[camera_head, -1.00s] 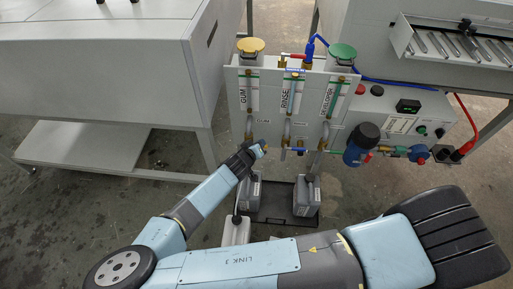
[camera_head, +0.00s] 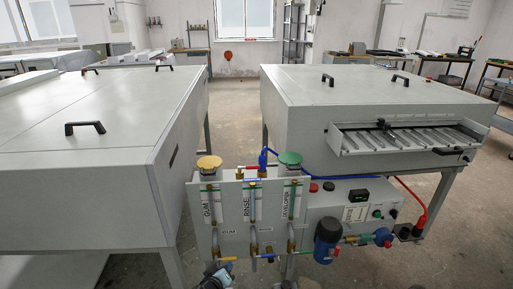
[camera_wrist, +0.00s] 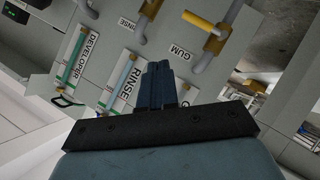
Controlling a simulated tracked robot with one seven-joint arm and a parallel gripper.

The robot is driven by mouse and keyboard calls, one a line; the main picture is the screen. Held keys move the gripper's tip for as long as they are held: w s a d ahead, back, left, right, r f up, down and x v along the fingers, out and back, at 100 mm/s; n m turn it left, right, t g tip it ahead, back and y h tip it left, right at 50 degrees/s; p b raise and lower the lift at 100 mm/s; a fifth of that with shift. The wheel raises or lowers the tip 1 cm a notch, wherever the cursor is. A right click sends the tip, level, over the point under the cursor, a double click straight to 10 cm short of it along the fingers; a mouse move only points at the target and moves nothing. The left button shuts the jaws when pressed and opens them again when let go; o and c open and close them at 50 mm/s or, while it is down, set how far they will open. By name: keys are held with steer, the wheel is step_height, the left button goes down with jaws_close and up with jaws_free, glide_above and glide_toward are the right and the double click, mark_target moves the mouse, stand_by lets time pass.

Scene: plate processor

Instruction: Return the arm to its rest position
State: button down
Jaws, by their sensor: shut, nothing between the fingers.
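My gripper (camera_head: 220,269) shows only in part at the bottom edge of the head view, in front of the lower left of the valve panel (camera_head: 232,218). Most of my arm is below the frame. In the wrist view my gripper's dark fingers (camera_wrist: 158,66) are together with nothing between them. They point toward the panel, which appears tilted there. The RINSE label (camera_wrist: 124,88) is beside the fingers, and a valve with a yellow handle (camera_wrist: 198,19) is above them. I cannot tell whether the fingers touch the panel.
A grey machine with a lid (camera_head: 375,92) stands behind the panel at right, and a large grey cabinet (camera_head: 85,195) at left. Open floor lies between the machines.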

steer(key=w+d+r+m+g+h, duration=0.1)
steer(key=d+r+m+g+h, duration=0.3)
steer(key=d+g, duration=0.4)
steer(key=w+d+r+m+g+y, duration=0.15)
steer(key=d+r, duration=0.25)
steer(key=r, duration=0.5)
steer(key=d+r+y, duration=0.3)
steer(key=d+r, duration=0.2)
steer(key=r, duration=0.3)
steer(key=w+d+r+m+g+y, duration=0.15)
steer(key=d+r, duration=0.25)
steer(key=r, duration=0.5)
steer(key=s+d+r+t, duration=0.2)
steer(key=s+d+r, duration=0.5)
steer(key=r, duration=0.3)
steer(key=s+d+r+n+t+y, duration=0.1)
steer(key=s+d+r+t, duration=0.1)
steer(key=s+d+r, duration=0.6)
steer(key=v, duration=0.2)
steer(key=shift+r, duration=0.35)
steer(key=c, duration=1.8)
jaws_free()
steer(key=shift+w, duration=0.15)
